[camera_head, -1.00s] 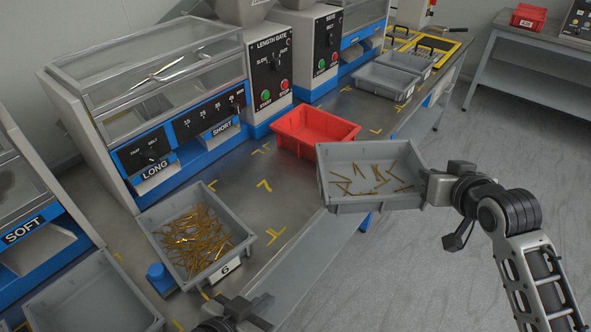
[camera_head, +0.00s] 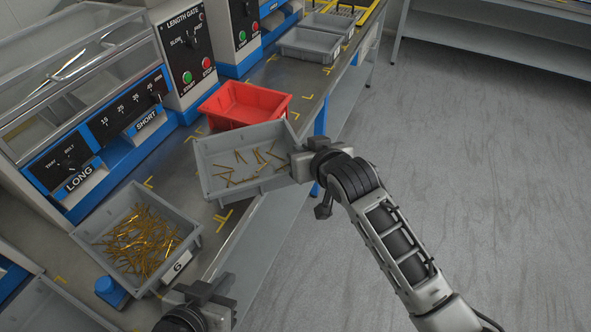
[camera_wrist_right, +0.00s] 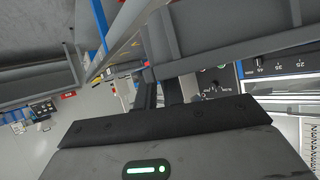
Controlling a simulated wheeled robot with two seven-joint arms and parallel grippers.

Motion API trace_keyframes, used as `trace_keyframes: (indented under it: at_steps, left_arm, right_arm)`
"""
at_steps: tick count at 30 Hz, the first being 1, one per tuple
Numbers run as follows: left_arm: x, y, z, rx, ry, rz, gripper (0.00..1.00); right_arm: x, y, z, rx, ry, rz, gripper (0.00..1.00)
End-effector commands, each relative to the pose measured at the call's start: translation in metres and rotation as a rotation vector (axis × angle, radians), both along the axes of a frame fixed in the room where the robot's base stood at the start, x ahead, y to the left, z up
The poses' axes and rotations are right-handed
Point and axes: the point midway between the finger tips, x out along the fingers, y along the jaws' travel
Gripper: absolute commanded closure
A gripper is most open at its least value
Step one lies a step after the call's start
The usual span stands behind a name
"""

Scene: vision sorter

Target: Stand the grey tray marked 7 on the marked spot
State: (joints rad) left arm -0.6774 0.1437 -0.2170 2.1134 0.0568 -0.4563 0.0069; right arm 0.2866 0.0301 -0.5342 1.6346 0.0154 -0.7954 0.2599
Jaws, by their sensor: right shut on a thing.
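A grey tray (camera_head: 222,187) with several brass pins in it is held by its right end in my right gripper (camera_head: 304,163). No number shows on its visible sides. The tray is over the bench's front edge, apparently above the bench top, slightly tilted in the picture. Yellow corner marks (camera_head: 223,220) show just below it and another (camera_head: 150,182) to its left; the spot between them is partly hidden by the tray. In the right wrist view the fingers (camera_wrist_right: 160,92) reach the grey tray wall (camera_wrist_right: 230,30). My left gripper (camera_head: 222,298) is low in the picture, its jaw gap unclear.
A red tray (camera_head: 246,103) stands on the bench just behind the held tray. A grey tray marked 6 (camera_head: 178,262), full of pins, stands at the front left beside a blue block (camera_head: 111,290). The sorter machine (camera_head: 95,135) lines the back. Open floor lies to the right.

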Motion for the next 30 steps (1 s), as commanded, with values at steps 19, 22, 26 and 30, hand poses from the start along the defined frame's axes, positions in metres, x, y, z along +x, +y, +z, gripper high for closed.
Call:
trace_keyframes:
  at_steps: [19, 22, 26, 30]
  left_arm:
    - [0.002, -0.001, 0.003, -0.012, -0.013, 0.002, 1.0]
    - [0.002, -0.001, 0.002, -0.012, -0.012, 0.003, 1.0]
    - [0.002, -0.001, 0.001, -0.013, -0.011, 0.003, 1.0]
    - [0.002, -0.001, 0.001, -0.014, -0.011, 0.004, 1.0]
  right_arm:
    - [-0.008, 0.018, -0.052, 0.003, -0.004, 0.0, 1.0]
    - [-0.008, 0.018, -0.052, 0.003, -0.004, 0.0, 1.0]
    - [-0.008, 0.018, -0.055, 0.003, -0.003, 0.0, 1.0]
    - [-0.008, 0.017, -0.055, 0.0, -0.001, 0.0, 0.69]
